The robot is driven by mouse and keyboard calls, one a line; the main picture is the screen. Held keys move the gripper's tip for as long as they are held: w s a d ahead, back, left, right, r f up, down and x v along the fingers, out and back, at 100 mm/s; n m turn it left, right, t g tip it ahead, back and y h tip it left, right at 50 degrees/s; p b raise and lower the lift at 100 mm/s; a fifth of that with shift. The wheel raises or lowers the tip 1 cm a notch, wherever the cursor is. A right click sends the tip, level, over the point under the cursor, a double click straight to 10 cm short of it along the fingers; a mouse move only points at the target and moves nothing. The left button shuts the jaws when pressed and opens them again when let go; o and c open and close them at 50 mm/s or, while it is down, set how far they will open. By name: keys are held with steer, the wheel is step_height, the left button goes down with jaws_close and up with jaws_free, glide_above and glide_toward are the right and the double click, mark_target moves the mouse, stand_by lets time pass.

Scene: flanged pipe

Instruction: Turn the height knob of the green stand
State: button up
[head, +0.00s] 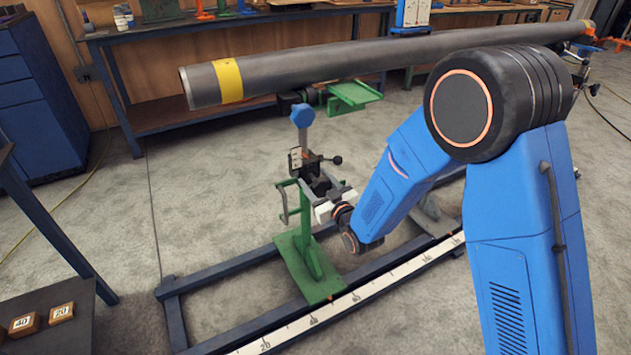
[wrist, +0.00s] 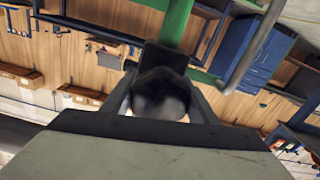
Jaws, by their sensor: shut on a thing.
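The green stand (head: 308,268) stands upright on the blue floor frame, with its green base plate flat beside a white scale strip. My gripper (head: 316,184) is at the upper part of the stand's post, coming from the right. In the wrist view my gripper (wrist: 163,108) is shut on a dark rounded knob (wrist: 162,92), one finger on each side. The stand's green post (wrist: 176,22) shows just beyond the knob. A black ball-ended lever (head: 337,160) and a blue head (head: 302,115) sit higher on the stand. In the head view the gripper mostly hides the knob.
A long grey pipe (head: 330,64) with a yellow band runs across above and behind the stand. A blue floor frame (head: 225,267) surrounds the base. Numbered blocks (head: 62,313) lie on a dark table at lower left. A workbench (head: 230,24) stands behind.

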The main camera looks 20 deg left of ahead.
steer(key=shift+m, duration=0.3)
steer(key=m, duration=0.6)
steer(key=shift+d, duration=0.1)
steer(key=m, duration=0.7)
steer(key=shift+f, duration=0.1)
steer(key=shift+m, duration=0.3)
stand_by(0.4)
steer(key=o, duration=1)
steer(key=shift+w, duration=0.1)
steer(key=shift+o, duration=0.2)
steer(key=shift+d, duration=0.1)
